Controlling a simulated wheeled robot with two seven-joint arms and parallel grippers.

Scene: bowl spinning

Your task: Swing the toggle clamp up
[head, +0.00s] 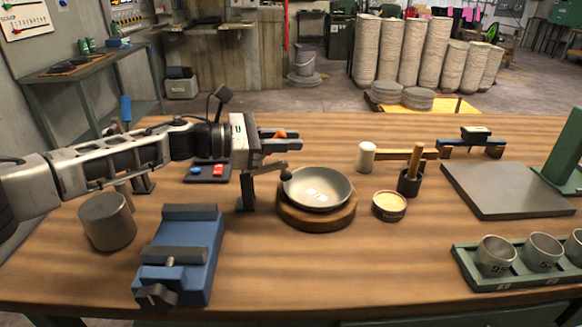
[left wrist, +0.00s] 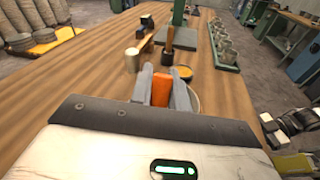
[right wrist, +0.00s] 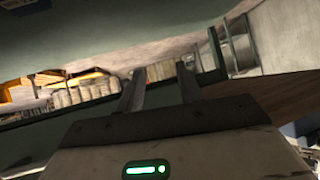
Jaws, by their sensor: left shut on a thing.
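My left gripper (head: 281,142) is shut on the orange handle (head: 281,134) of the toggle clamp; the handle (left wrist: 160,92) shows between the fingers in the left wrist view. The dark toggle clamp (head: 247,190) has its post left of the grey bowl (head: 330,181). Its arm runs right, and its dark tip is at the bowl's left rim; I cannot tell whether it touches. The bowl sits on a round wooden base (head: 305,217). My right gripper (right wrist: 160,88) is open and empty in the right wrist view, and is outside the head view.
A blue vise (head: 182,258) and a grey cylinder (head: 107,221) stand at the front left. A mallet (head: 393,153), a dark holder (head: 409,183) and a round tin (head: 388,205) are right of the bowl. A green tray (head: 520,280) holds several cups. The front middle is clear.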

